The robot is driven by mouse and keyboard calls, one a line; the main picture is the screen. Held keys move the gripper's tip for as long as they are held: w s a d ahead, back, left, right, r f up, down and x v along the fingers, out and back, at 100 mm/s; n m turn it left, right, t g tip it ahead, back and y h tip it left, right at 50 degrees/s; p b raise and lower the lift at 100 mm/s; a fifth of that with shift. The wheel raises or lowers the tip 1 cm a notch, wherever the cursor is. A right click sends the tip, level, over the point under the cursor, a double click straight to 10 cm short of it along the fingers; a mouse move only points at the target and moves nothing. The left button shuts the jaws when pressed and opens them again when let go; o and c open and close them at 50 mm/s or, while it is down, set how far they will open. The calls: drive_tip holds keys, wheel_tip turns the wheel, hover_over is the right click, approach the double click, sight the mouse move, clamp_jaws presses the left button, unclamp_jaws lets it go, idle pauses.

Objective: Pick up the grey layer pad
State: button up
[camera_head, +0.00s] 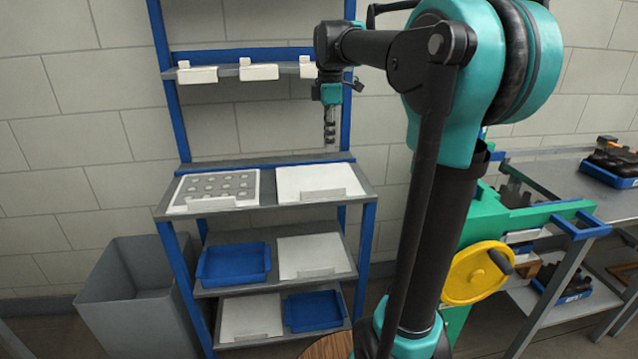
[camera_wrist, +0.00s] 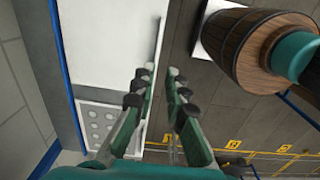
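On the left of the rack's upper work shelf lies a pale tray (camera_head: 173,207) with a grey pad (camera_head: 220,186) in it, marked with several light round spots. The spotted pad also shows at lower left in the wrist view (camera_wrist: 96,122). My gripper (camera_head: 329,148) points down above the back of the right half of that shelf, to the right of the pad and apart from it. In the wrist view its two fingers (camera_wrist: 160,76) stand apart, with nothing visible between them.
A white tray (camera_head: 320,180) lies right of the pad. Lower shelves hold blue bins (camera_head: 233,264) and white trays. Small white holders (camera_head: 258,71) line a higher shelf. A grey bin (camera_head: 135,300) stands left. A green machine with a yellow handwheel (camera_head: 477,272) stands right.

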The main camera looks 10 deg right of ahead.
hover_over(325, 189)
drive_tip(key=f, duration=1.1)
drive_tip(key=shift+d+f, duration=0.15)
drive_tip(key=shift+d, duration=0.15)
drive_tip(key=shift+w+a+f, duration=0.1)
drive_tip(key=shift+a+f, duration=0.05)
drive_tip(key=shift+f, duration=1.2)
drive_tip(key=shift+w+a+f, duration=0.1)
drive_tip(key=shift+a+f, duration=0.05)
drive_tip(key=shift+f, duration=1.15)
clamp_jaws()
drive_tip(key=shift+r, duration=0.1)
